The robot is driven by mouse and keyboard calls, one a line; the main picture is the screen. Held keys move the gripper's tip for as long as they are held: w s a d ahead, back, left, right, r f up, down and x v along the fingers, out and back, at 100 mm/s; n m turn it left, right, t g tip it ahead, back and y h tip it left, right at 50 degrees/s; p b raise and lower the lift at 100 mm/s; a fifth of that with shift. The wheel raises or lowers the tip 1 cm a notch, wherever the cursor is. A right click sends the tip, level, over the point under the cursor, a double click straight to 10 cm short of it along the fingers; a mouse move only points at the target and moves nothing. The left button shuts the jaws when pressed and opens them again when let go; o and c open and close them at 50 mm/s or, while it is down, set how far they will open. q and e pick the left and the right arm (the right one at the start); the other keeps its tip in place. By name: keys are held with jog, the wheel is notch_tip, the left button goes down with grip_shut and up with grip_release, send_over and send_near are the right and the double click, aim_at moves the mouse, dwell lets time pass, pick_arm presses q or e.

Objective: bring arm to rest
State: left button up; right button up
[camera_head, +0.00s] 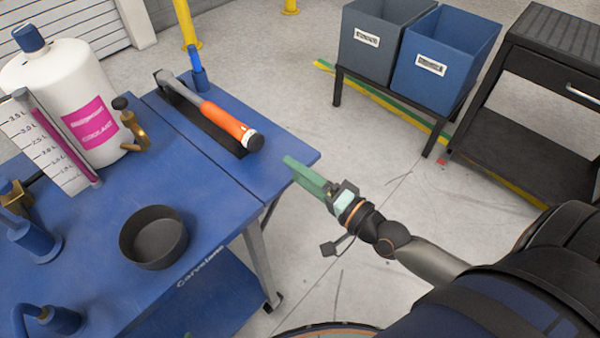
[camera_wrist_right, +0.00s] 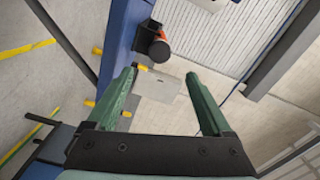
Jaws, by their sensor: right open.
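My right gripper (camera_head: 308,178) reaches in from the right in the head view, with green fingers close to the right edge of the blue workbench (camera_head: 205,205). In the right wrist view, the two green fingers of my right gripper (camera_wrist_right: 162,80) stand apart with nothing between them. My left gripper is not in view. My right arm stretches from the lower right over the grey floor.
A grey bin (camera_head: 365,60) and a blue bin (camera_head: 435,80) stand at the back beside a black cart (camera_head: 530,140). Floor between them is clear.

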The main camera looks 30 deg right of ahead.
dwell(0.4)
jog(key=s+a+f+n+g+h, duration=0.1)
jog(key=s+f+n+g, duration=0.3)
jog(key=f, duration=0.6)
jog(key=s+a+f+n+g+h, duration=0.2)
jog(key=s+f+n+g+h, duration=0.1)
jog(key=s+f+n, duration=0.6)
jog(key=shift+a+f+g+p, duration=0.25)
jog(key=shift+f+g+p, duration=0.15)
jog(key=shift+f, duration=0.5)
